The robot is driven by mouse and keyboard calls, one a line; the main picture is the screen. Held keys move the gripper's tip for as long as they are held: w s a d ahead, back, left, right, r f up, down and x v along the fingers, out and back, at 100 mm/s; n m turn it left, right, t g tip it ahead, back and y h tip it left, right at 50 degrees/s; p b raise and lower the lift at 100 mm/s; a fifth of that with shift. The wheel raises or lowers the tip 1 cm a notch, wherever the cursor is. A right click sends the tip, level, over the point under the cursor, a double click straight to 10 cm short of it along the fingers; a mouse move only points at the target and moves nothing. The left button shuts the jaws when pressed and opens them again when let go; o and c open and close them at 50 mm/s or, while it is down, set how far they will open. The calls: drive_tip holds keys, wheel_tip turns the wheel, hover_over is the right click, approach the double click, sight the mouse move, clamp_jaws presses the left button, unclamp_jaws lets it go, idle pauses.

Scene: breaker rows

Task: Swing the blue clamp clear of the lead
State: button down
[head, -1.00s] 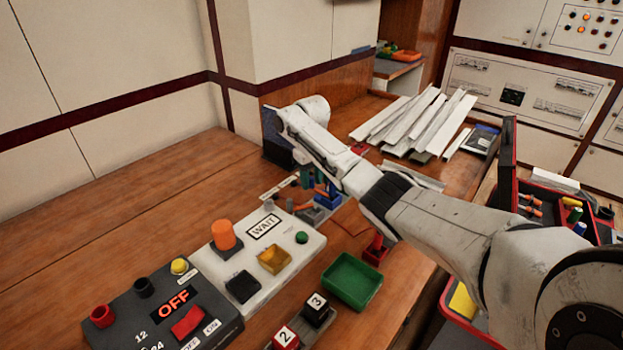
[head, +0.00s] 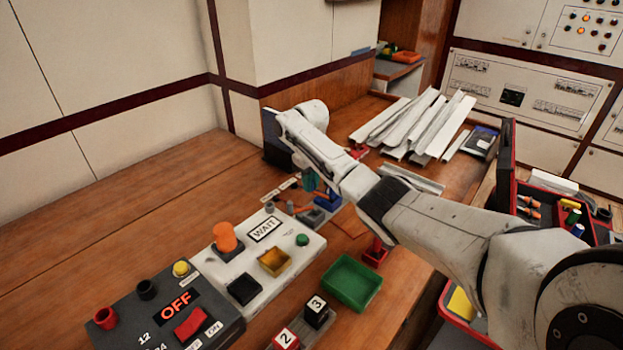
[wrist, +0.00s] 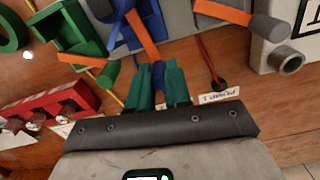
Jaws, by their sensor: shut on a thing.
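The blue clamp (wrist: 118,32) shows in the wrist view at the top, left of centre, with an orange arm running down to a blue knob (wrist: 158,72). My gripper (wrist: 158,80), with teal fingers, is shut on this knob. In the head view the blue clamp (head: 326,203) shows just beyond the white panel, with my gripper (head: 312,183) beside it. A red lead (wrist: 206,62) runs down to a black end right of the fingers, apart from them.
A green clamp (wrist: 80,35) with an orange arm stands left of the fingers; a grey-knobbed orange arm (wrist: 225,12) lies to the right. A red block (wrist: 45,112) is at lower left. A white panel (head: 296,262) and green tray (head: 352,282) are nearer.

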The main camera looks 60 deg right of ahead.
drive_tip(key=n+p, duration=0.1)
drive_tip(key=a+n+p, duration=0.1)
drive_tip(key=n+p, duration=0.2)
drive_tip(key=n, duration=0.1)
drive_tip(key=shift+s+a+r, duration=0.1)
drive_tip(key=shift+a+r, duration=0.15)
drive_tip(key=shift+a, duration=0.15)
drive_tip(key=shift+s+a+f+n+p, duration=0.1)
drive_tip(key=shift+s+a+n+p, duration=0.1)
drive_tip(key=shift+n+p, duration=0.55)
drive_tip(key=shift+s+a+n+p, duration=0.1)
drive_tip(key=shift+a+n+p, duration=0.25)
drive_tip(key=shift+n, duration=0.7)
drive_tip(key=shift+s+a+f+n+p, duration=0.1)
drive_tip(key=shift+s+n+p, duration=0.05)
drive_tip(key=shift+n+p, duration=0.65)
drive_tip(key=c, duration=1.1)
unclamp_jaws()
drive_tip(key=shift+o, duration=0.2)
drive_tip(key=shift+r, duration=0.1)
wheel_tip(320, 180, up, 11)
drive_tip(key=shift+f, duration=0.2)
